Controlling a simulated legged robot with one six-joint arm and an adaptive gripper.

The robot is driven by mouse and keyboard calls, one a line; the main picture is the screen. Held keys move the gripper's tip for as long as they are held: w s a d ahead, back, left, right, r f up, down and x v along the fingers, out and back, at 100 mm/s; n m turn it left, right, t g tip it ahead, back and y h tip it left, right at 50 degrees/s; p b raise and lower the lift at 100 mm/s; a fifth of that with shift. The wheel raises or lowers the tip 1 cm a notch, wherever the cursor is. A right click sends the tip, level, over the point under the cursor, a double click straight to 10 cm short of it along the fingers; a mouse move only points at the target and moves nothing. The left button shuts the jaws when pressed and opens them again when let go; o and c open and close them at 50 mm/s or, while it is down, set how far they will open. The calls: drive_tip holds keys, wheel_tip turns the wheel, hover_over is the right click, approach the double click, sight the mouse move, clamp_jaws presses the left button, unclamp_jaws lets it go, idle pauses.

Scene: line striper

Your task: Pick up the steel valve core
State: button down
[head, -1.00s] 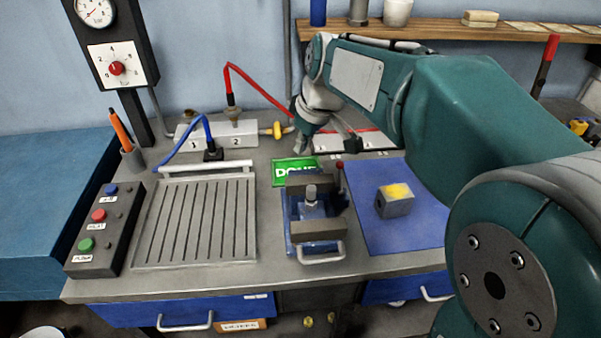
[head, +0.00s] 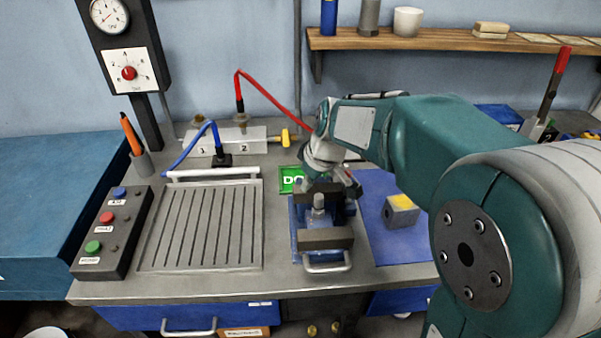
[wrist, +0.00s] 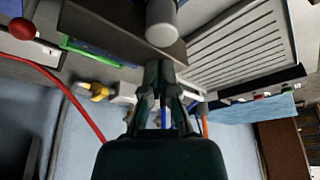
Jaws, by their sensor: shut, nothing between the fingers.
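A grey steel cylinder, which looks like the valve core (head: 318,203), stands upright between the dark jaws of the blue vise (head: 299,238) on the bench. In the wrist view, the cylinder (wrist: 161,24) shows at the top centre, beyond my fingertips. My gripper (wrist: 158,70) is shut, its fingers together and empty. In the head view, my gripper (head: 346,181) is just behind and right of the vise, partly hidden by my arm. I cannot tell from these views whether the fingertips touch the vise jaw.
A blue mat (head: 395,248) with a yellow-topped metal block (head: 401,211) lies right of the vise. A ribbed tray (head: 200,228) and a button box (head: 112,232) are left.

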sight(321, 196)
drive_tip(key=shift+s+d, duration=0.45)
drive_tip(key=shift+s+d, duration=1.05)
